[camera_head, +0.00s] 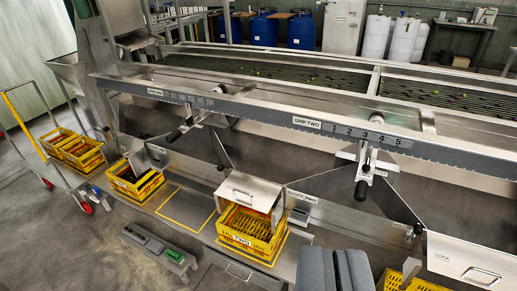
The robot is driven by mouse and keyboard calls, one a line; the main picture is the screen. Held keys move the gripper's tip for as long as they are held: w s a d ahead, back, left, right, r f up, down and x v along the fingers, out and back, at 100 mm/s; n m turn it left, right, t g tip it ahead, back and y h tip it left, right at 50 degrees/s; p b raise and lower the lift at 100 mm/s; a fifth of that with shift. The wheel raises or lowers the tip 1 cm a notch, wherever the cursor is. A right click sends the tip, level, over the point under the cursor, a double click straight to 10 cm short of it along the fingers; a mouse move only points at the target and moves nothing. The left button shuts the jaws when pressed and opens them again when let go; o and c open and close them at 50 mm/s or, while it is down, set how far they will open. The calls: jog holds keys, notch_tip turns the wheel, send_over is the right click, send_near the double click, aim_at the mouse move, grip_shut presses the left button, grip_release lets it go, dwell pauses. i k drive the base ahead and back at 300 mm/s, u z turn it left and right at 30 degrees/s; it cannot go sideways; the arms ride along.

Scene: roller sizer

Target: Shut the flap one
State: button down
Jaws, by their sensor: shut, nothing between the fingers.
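My gripper (335,258) is at the bottom, right of centre, its two grey fingers together and empty. No label reading flap one is legible. A small tilted metal plate (150,157) with a handle is over a yellow crate (133,184) at the left, below the "GRIP ONE" label (155,92). I cannot tell whether this plate is open or shut. A larger metal flap (248,190) with a handle juts out over the yellow crate marked "TWO" (243,243), left of and beyond my gripper. My gripper is apart from both.
A long sizer frame (250,104) runs across, with black-knobbed levers (362,190) on its front. A metal panel marked "LOCK" (465,262) is at right. A pedal box (160,246) and a trolley (40,160) with crates stand left. The lower-left floor is clear.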

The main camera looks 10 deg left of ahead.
aim_at(128, 146)
jog(key=z, duration=0.25)
jog(key=i, duration=0.2)
jog(key=u, duration=2)
jog(key=i, duration=3.65)
jog(key=z, duration=1.2)
